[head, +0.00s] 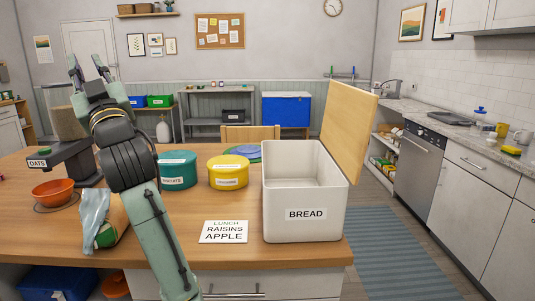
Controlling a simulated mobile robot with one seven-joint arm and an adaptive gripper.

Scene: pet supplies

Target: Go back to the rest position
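My gripper (86,62) is raised at the left of the head view, pointing up and away from me. Its two fingers are spread apart with nothing visible between them. My green-grey arm rises from the bottom of the view, over the front of the wooden counter (240,256). The gripper appears above the oats dispenser (72,155), which my wrist partly hides. I cannot tell the distance between them.
A white bread bin (305,213) stands open at the right, its wooden lid (349,132) upright. Teal (177,170) and yellow (228,172) tins, a lunch card (224,232), an orange bowl (53,191) and a bag (104,222) stand around my arm.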

